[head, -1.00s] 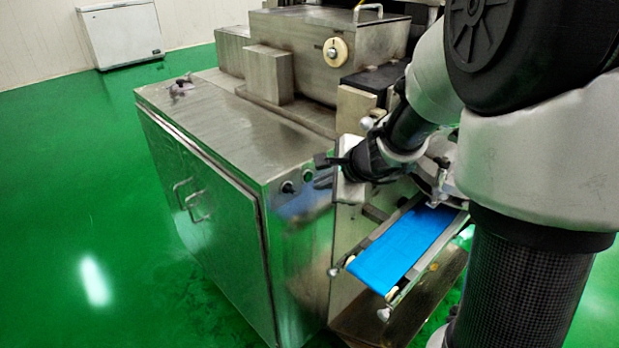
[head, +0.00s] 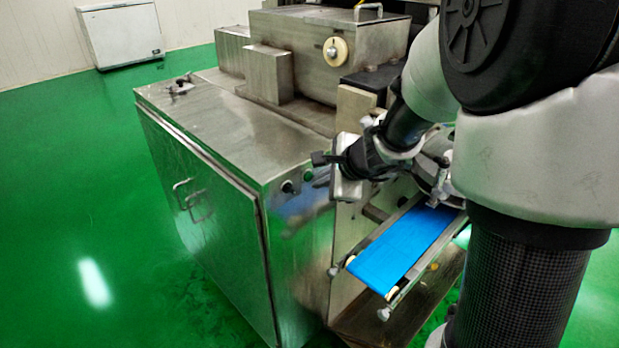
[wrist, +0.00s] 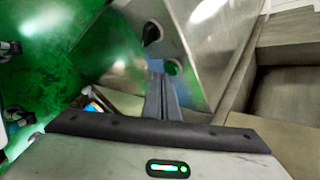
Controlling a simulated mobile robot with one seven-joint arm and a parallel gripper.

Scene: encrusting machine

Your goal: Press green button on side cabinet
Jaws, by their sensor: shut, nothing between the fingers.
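The green button (head: 308,174) sits near the top of the steel side cabinet's (head: 302,250) narrow end face, right of a black knob (head: 287,187). My gripper (head: 318,158) is shut and empty, close to the button in the head view. In the wrist view the closed fingertips (wrist: 157,66) appear just left of the green button (wrist: 172,67) and partly overlap its edge. The black knob (wrist: 152,33) shows above them there. I cannot tell whether the fingertips touch the button.
A blue conveyor belt (head: 405,248) projects from the machine below my wrist. The machine's steel housing (head: 325,70) rises behind the cabinet top. Open green floor (head: 70,200) lies to the left, with a white chest freezer (head: 122,32) at the back.

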